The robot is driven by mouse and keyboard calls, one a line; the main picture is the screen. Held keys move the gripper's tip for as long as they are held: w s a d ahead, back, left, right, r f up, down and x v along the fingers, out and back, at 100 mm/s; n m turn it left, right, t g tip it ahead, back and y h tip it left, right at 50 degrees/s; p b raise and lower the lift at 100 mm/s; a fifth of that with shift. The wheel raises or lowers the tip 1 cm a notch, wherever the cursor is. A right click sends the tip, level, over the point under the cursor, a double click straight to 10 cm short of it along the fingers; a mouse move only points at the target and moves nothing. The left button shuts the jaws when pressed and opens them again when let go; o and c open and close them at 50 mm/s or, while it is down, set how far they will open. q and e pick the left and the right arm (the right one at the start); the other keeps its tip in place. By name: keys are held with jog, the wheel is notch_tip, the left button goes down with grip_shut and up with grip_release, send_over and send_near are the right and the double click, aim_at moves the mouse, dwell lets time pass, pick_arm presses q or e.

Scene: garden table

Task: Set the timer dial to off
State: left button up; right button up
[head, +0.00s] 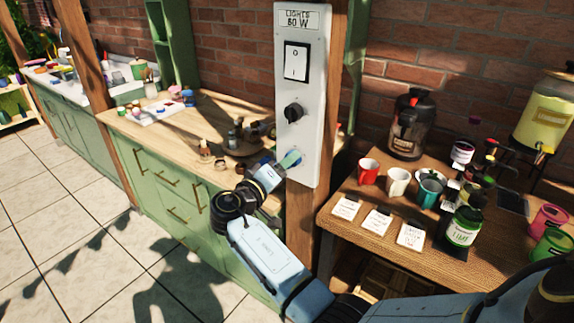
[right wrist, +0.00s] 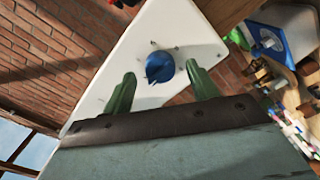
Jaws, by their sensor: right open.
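A white control panel (head: 312,110) is mounted on a wooden post. It carries a "LIGHTS 60 W" label, a rocker switch (head: 296,62), a black dial (head: 293,112) and, at the bottom, a blue dial that my gripper partly hides. In the right wrist view the blue dial (right wrist: 160,67) has small tick marks around it; their lettering is too small to read. Which dial is the timer is not legible. My right gripper (head: 289,160) is at the panel's lower part. Its green fingers (right wrist: 160,88) are open, pointing at the panel on either side of the blue dial, apparently not touching it.
Right of the post, a wooden table (head: 345,230) holds mugs, cards, jars and a drink dispenser (head: 543,118). Left of it, a green cabinet with a wooden top (head: 190,140) holds small pots and a tray. Tiled floor (head: 70,240) is open at left.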

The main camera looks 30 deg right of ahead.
jog(key=b+v, duration=0.1)
jog(key=v, duration=1.1)
jog(key=shift+b, duration=0.3)
notch_tip(320, 180, down, 20)
jog(key=n+t+y, duration=0.1)
jog(key=n+y, duration=0.5)
jog(key=n, duration=0.1)
jog(key=s+f+n+g+y, duration=0.15)
jog(key=s+f, duration=0.25)
jog(key=f, duration=0.5)
jog(key=s+f+n+y, duration=0.1)
jog(key=s+f+y, duration=0.2)
jog(key=s+f, duration=0.35)
jog(key=s+f+m+g+y, duration=0.1)
jog(key=s+f+g+y, duration=0.1)
jog(key=s+f, duration=0.8)
jog(key=s+f+m+g+y, duration=0.1)
jog(key=s+f+g+y, duration=0.2)
jog(key=s+f, duration=0.8)
jog(key=s+d, duration=0.1)
jog(key=s, duration=0.6)
jog(key=shift+s+f+m, duration=0.35)
jog(key=s, duration=0.2)
jog(key=s+d+m, duration=0.1)
jog(key=s, duration=0.2)
jog(key=s+d+f+m+y, duration=0.1)
jog(key=s, duration=0.2)
jog(key=shift+s+d+f+g, duration=0.1)
jog(key=shift+s+g, duration=0.05)
jog(key=shift+g, duration=0.1)
